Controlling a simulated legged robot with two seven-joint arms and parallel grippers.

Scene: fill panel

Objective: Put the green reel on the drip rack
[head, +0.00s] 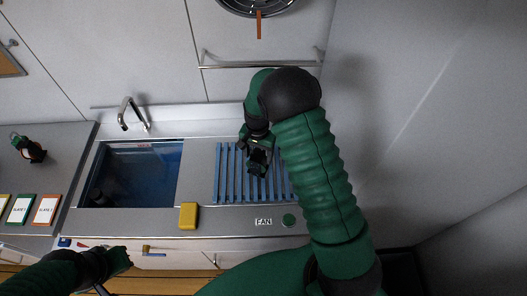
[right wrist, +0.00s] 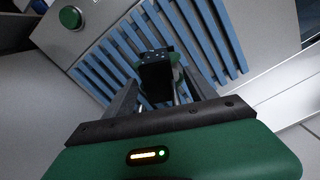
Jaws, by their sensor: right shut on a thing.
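The drip rack (head: 228,172) is a set of blue slats in the counter to the right of the sink. My right gripper (head: 259,168) is over the rack, pointing down. In the right wrist view its fingers (right wrist: 158,95) are shut on a dark thing with green at its edges, which I take to be the green reel (right wrist: 175,62). The blue slats (right wrist: 205,35) show behind it; whether it touches them I cannot tell. In the head view the gripper mostly hides the reel. My left gripper (head: 122,258) is low at the left, by the counter's front; its jaws are unclear.
The sink (head: 140,170) with a tap (head: 130,112) is left of the rack. A yellow block (head: 188,215) sits on the front edge. A green FAN button (head: 289,220) is in front of the rack. A dark and green object (head: 30,150) and labelled cards (head: 46,209) are at left.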

